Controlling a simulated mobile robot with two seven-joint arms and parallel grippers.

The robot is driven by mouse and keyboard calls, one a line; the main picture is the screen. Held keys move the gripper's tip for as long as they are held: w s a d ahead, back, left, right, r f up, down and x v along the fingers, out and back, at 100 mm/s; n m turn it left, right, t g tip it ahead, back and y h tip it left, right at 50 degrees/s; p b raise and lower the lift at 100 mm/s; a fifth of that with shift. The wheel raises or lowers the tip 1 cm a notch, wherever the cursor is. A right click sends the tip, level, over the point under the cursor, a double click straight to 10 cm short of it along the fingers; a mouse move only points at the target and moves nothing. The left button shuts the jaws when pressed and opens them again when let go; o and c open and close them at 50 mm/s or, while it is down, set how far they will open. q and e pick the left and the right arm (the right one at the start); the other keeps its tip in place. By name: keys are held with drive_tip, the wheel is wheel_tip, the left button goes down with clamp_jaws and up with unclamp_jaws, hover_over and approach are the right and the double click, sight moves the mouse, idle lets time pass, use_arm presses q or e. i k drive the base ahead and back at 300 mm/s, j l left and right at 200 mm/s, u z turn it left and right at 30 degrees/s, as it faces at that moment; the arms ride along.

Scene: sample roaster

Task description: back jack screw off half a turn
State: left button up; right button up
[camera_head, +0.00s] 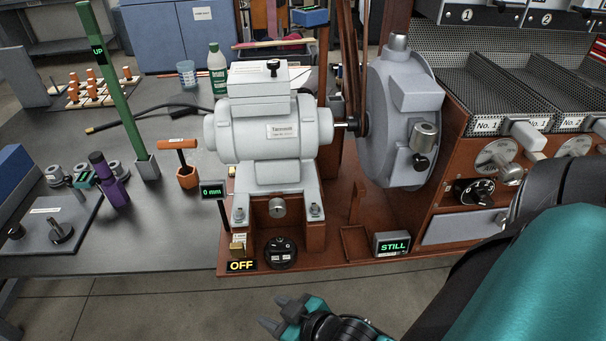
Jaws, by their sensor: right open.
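The grey motor (267,138) sits on a brown slotted base. A round metal screw head (277,208) faces forward in the middle of the base front and looks like the jack screw. Its turn angle is too small to read. A small display (213,191) to its left reads "0 mm". Silver bolts stand on the motor feet, one at left (240,214) and one at right (315,211). My right gripper (275,313) is open and empty, low in front of the bench and apart from the screw. My left gripper does not show.
An "OFF" sign (241,266) and a black rotary switch (280,252) sit below the screw. A "STILL" display (391,244) stands to the right. A grey drum (400,120) and trays flank the motor's right. A green post (118,95) and orange-handled tool (176,144) stand left.

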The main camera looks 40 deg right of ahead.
sight(276, 207)
drive_tip(key=k+l, duration=0.15)
drive_tip(key=l, duration=0.2)
drive_tip(key=k+l, duration=0.15)
drive_tip(key=l, duration=0.2)
drive_tip(key=k+l, duration=0.15)
drive_tip(key=l, duration=0.2)
drive_tip(key=k+l, duration=0.15)
drive_tip(key=l, duration=0.25)
drive_tip(key=k+l, duration=0.15)
drive_tip(key=l, duration=0.2)
